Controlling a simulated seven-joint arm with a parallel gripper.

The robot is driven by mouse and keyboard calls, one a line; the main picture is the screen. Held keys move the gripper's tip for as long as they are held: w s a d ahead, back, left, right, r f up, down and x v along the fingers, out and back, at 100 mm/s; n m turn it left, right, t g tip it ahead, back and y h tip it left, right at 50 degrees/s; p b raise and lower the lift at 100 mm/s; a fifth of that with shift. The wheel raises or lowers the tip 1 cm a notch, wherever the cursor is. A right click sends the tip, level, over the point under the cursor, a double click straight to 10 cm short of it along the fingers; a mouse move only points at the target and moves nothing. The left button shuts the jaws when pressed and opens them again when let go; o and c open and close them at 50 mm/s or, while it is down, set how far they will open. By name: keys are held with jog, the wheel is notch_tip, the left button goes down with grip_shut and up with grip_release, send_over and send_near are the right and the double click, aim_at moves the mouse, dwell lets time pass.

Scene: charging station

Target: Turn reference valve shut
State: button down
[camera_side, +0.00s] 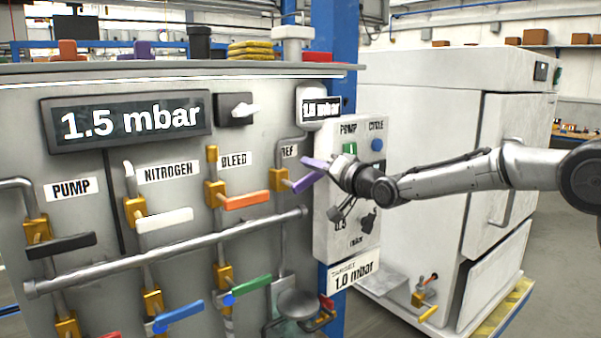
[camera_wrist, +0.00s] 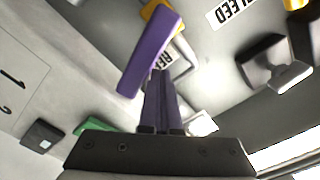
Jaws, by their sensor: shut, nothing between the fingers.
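The reference valve has a brass body (camera_side: 279,179) under the REF label (camera_side: 289,151). Its purple handle (camera_side: 307,183) sticks out to the right across the pipe, slightly raised at its outer end. In the wrist view the purple handle (camera_wrist: 152,52) slants just beyond my fingertips. My gripper (camera_side: 309,162) is shut and empty, its dark purple fingers close above the handle in the side view. In the wrist view my fingers (camera_wrist: 160,78) are together, with their tips next to the handle. I cannot tell whether they touch it.
A control box (camera_side: 350,215) with PUMP and CYCLE buttons stands right of the valve. The BLEED handle (camera_side: 246,200) is orange, left of the reference valve. A horizontal pipe (camera_side: 165,250) runs below. The panel display (camera_side: 130,121) reads 1.5 mbar. A white cabinet (camera_side: 440,100) stands behind my arm.

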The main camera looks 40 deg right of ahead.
jog(key=shift+d+f, duration=0.45)
jog(key=shift+f, duration=0.05)
jog(key=shift+a+r, duration=0.55)
jog(key=shift+r, duration=0.05)
jog(key=shift+s, duration=0.1)
jog(key=s, duration=0.9)
jog(key=shift+s, duration=0.4)
dwell(0.3)
